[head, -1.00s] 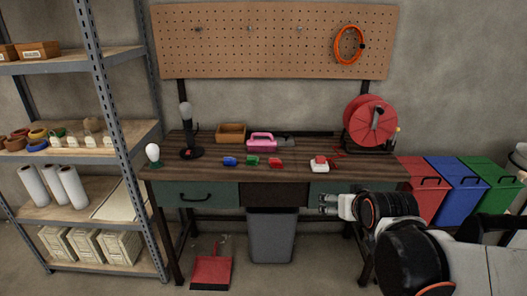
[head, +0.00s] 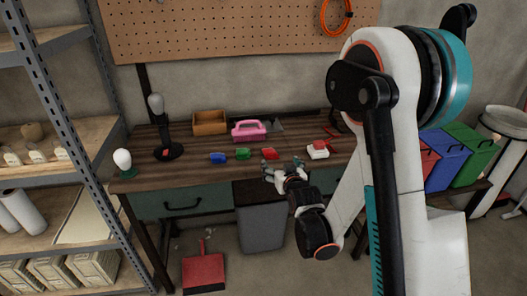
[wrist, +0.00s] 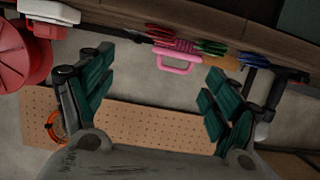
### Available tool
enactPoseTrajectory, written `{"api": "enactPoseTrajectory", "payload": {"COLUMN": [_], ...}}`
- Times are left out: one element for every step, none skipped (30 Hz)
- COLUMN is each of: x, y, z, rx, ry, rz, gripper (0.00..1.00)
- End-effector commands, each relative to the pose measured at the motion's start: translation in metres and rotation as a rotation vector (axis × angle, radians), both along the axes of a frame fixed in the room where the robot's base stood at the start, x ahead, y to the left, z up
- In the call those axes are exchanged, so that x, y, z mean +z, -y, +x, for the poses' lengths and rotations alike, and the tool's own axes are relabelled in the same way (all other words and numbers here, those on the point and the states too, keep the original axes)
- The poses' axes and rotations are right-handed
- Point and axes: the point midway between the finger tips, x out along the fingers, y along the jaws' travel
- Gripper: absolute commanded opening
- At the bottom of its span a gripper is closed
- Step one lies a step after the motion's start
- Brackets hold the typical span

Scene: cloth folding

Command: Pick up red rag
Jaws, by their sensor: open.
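The red rag (head: 270,153) is a small bunched cloth on the wooden workbench (head: 140,179), to the right of a green rag (head: 242,153) and a blue rag (head: 218,157). My gripper (head: 283,167) is just in front of the bench's front edge, below and slightly right of the red rag in the head view. It is apart from the rag. In the wrist view my gripper (wrist: 158,92) has its green-padded fingers wide apart with nothing between them. The wrist view is upside down, and the red rag (wrist: 160,32) shows near its top.
A pink toolbox (head: 249,131) and a wooden box (head: 209,122) stand behind the rags. A white item with a red top (head: 318,150) is to their right. A black lamp (head: 167,151) stands left. A grey bin (head: 262,227) is below the bench.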

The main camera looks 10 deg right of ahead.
Motion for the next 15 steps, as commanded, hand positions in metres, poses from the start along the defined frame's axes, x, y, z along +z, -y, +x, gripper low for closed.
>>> {"api": "enactPoseTrajectory", "payload": {"x": [0.000,-0.001,-0.001,-0.002,-0.003,-0.004,-0.006,-0.009,-0.013,-0.015,-0.017,-0.019,-0.021,-0.022,-0.024], "y": [0.000,0.000,0.000,0.000,0.000,0.000,0.000,0.000,0.000,0.000,0.000,0.000,0.000,0.000,0.000], "z": [0.004,0.007,0.011,0.015,0.019,0.024,0.028,0.034,0.042,0.047,0.052,0.059,0.063,0.067,0.071], "rx": [0.000,0.000,0.000,0.000,0.000,0.000,0.000,0.000,0.000,0.000,0.000,0.000,0.000,0.000,0.000], "ry": [0.001,0.001,0.001,0.001,0.000,0.000,0.000,0.001,0.000,0.000,0.000,0.000,0.000,0.000,0.000], "rz": [0.000,0.000,0.000,0.000,0.000,0.000,0.000,0.000,0.000,0.000,0.000,0.000,0.000,0.000,0.000], "gripper": [0.82,0.82,0.82,0.82,0.82,0.82,0.82,0.82,0.82,0.82,0.82,0.82,0.82,0.82,0.82]}}
